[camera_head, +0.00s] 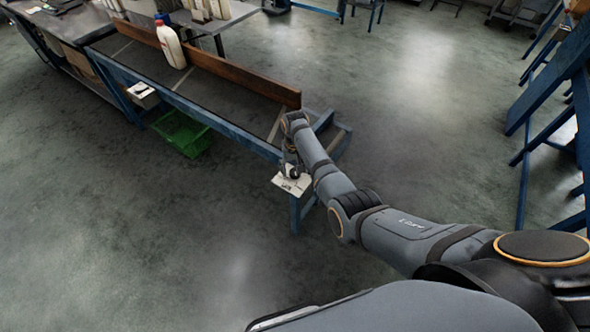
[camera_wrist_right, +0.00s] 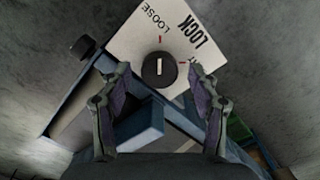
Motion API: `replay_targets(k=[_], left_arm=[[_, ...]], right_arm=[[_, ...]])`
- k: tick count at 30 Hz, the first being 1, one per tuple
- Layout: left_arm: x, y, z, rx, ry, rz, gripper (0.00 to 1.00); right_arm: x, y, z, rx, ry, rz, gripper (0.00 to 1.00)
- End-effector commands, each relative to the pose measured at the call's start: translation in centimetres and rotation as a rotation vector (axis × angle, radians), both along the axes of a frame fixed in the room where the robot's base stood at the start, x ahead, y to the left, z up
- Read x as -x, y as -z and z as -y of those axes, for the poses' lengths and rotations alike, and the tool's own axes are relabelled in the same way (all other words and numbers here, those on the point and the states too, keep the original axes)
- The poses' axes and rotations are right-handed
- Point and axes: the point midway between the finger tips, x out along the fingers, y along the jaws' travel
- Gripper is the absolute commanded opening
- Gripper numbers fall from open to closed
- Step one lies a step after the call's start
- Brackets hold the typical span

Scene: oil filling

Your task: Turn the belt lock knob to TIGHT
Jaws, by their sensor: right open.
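The belt lock panel, a white plate (camera_head: 281,181) on the near side of the conveyor's right end, shows in the right wrist view (camera_wrist_right: 135,45) with "LOOSE", "LOCK" and a partly covered word. The round black knob (camera_wrist_right: 159,70) has a white line that points up toward the red tick by "LOOSE". Another red tick lies right of the knob, by the covered word. My right gripper (camera_wrist_right: 157,76) is open, with one finger on each side of the knob and gaps showing. In the head view the gripper (camera_head: 291,160) is small, just above the plate. My left gripper is not in view.
The conveyor (camera_head: 140,55) with a brown side rail (camera_head: 235,72) carries a white bottle (camera_head: 171,46) with a red cap. A second white panel (camera_head: 141,91) sits farther left on the near side. A green crate (camera_head: 190,140) is under the belt. The floor in front is clear.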

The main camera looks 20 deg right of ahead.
Motion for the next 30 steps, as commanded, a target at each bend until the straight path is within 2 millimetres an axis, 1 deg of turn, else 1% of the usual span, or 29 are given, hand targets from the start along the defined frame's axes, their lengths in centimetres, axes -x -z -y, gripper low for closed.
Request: replay_targets(k=[3, 8, 9, 21, 30], left_arm=[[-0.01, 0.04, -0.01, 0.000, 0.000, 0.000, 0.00], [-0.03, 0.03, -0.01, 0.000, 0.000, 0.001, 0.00], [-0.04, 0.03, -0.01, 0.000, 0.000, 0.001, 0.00], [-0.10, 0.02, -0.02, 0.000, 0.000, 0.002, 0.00], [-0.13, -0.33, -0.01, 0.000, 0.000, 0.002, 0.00]], right_arm=[[-0.03, 0.35, 0.02, 0.000, 0.000, 0.001, 0.61], [-0.02, 0.35, 0.02, 0.000, 0.001, 0.001, 0.61], [-0.01, 0.35, 0.02, 0.000, 0.001, 0.001, 0.60], [0.00, 0.33, 0.01, 0.000, 0.000, 0.001, 0.07], [0.02, 0.24, 0.01, 0.000, 0.043, -0.001, 0.07]])
